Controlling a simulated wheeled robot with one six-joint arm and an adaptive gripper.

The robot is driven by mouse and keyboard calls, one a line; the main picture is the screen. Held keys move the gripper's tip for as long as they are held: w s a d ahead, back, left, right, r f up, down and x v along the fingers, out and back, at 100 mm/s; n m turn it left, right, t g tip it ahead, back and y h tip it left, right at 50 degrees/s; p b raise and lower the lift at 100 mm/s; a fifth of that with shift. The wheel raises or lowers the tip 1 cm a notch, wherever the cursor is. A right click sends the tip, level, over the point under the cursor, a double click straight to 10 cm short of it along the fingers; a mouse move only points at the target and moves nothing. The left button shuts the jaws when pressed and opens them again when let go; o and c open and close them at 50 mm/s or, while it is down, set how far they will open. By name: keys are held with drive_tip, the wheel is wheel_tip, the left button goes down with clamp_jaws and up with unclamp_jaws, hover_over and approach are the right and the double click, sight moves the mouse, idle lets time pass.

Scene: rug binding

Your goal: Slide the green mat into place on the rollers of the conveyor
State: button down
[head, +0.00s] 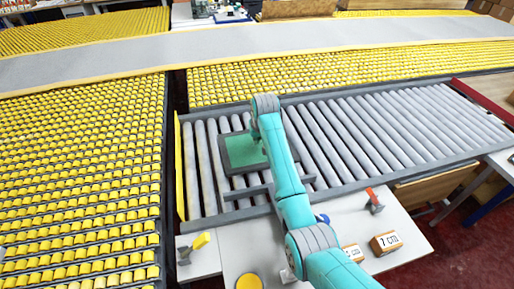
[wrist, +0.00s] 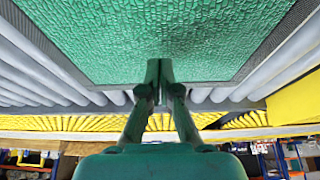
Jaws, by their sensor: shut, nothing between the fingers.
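The green mat (head: 240,151), with a dark border, lies on the grey rollers (head: 340,130) of the conveyor, towards their left end. My arm covers its right part in the head view. In the wrist view the mat (wrist: 160,35) fills the upper middle, with a bumpy green face and rollers on both sides. My gripper (wrist: 166,66) is shut and empty, its fingertips together in front of the mat's edge. Whether they touch the mat I cannot tell. The fingertips are hidden behind my arm in the head view.
A grey bar frame (head: 246,192) lies on the rollers just in front of the mat. A yellow rail (head: 180,165) stands at the rollers' left end. The white table (head: 400,245) in front holds brown boxes (head: 385,243) and a yellow disc (head: 249,281). Rollers to the right are clear.

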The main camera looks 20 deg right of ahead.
drive_tip(key=shift+f, duration=0.95)
idle(0.3)
drive_tip(key=shift+w+d, duration=0.15)
drive_tip(key=shift+w, duration=1.85)
drive_tip(key=shift+w+d, duration=0.1)
drive_tip(key=shift+w, duration=1.85)
drive_tip(key=shift+w+d, duration=0.1)
drive_tip(key=shift+w, duration=1.25)
drive_tip(key=shift+w, duration=0.1)
